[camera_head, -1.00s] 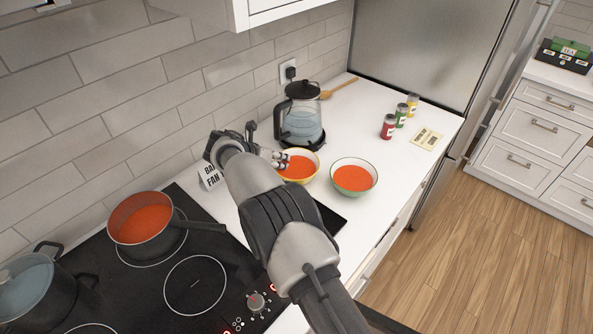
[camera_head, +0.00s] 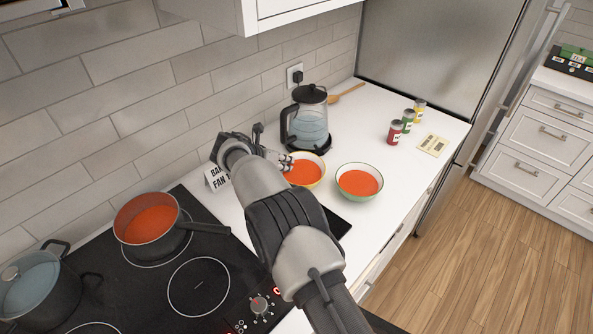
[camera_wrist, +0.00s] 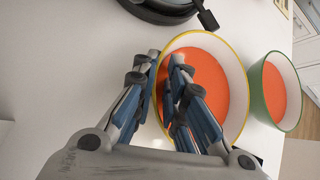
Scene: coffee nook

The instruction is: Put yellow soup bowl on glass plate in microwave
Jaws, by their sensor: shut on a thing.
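The yellow-rimmed soup bowl (camera_head: 322,176), filled with orange-red soup, stands upright on the white counter, in front of the kettle. It also shows in the wrist view (camera_wrist: 237,75). My gripper (camera_head: 281,160) is at the bowl's left side. In the wrist view my gripper (camera_wrist: 166,60) has its fingers either side of the left rim, one outside and one over the soup, shut on the rim. The fingers hide part of that rim. I cannot tell any gap under the bowl. No microwave or glass plate is in view.
A green-rimmed soup bowl (camera_head: 359,182) stands close on the right. The glass kettle (camera_head: 307,122) is behind. A red can (camera_head: 395,133) and other cans stand farther right. A saucepan (camera_head: 150,220) and a pot (camera_head: 38,285) are on the cooktop. The counter's right part is mostly clear.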

